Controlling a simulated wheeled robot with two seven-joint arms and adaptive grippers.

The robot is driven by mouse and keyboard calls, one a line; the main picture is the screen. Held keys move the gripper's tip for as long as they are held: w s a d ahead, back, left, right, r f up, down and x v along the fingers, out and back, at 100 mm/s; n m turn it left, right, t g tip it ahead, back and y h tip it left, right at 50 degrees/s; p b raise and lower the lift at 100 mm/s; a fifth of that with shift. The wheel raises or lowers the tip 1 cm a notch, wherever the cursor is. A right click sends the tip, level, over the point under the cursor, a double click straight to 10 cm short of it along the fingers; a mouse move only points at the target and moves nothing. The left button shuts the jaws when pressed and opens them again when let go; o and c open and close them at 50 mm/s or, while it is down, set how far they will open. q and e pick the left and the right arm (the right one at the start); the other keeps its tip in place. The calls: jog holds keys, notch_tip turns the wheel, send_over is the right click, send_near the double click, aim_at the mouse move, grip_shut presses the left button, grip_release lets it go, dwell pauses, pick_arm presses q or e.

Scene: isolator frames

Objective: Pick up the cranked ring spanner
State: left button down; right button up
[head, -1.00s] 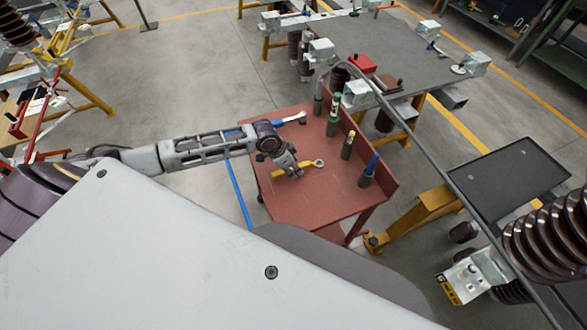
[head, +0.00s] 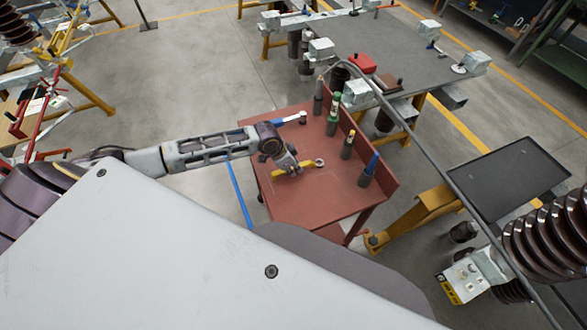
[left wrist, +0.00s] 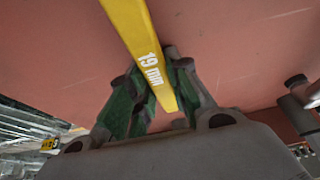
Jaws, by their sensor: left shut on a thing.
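The cranked ring spanner (head: 308,164) has a yellow handle and a pale ring end that points right in the head view. It is at the red cart top (head: 330,200); whether it touches the surface I cannot tell. In the left wrist view its yellow handle (left wrist: 137,35), marked 19 mm, runs between the green-padded fingers. My left gripper (head: 292,170) is shut on the handle; in the left wrist view the gripper (left wrist: 153,100) has a finger on each side of it. The fingers partly hide the handle in the head view. My right gripper is not in view.
A blue-handled spanner (head: 289,118) lies at the cart's far edge. Several upright tools, including a green one (head: 334,112), a yellow one (head: 348,145) and a blue one (head: 370,166), stand along the right side. The cart's front surface is clear.

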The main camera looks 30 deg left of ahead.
pick_arm(q)
jog(key=shift+r, duration=0.1)
dwell(0.3)
jog(key=shift+r, duration=4.95)
jog(key=shift+s+a, duration=0.1)
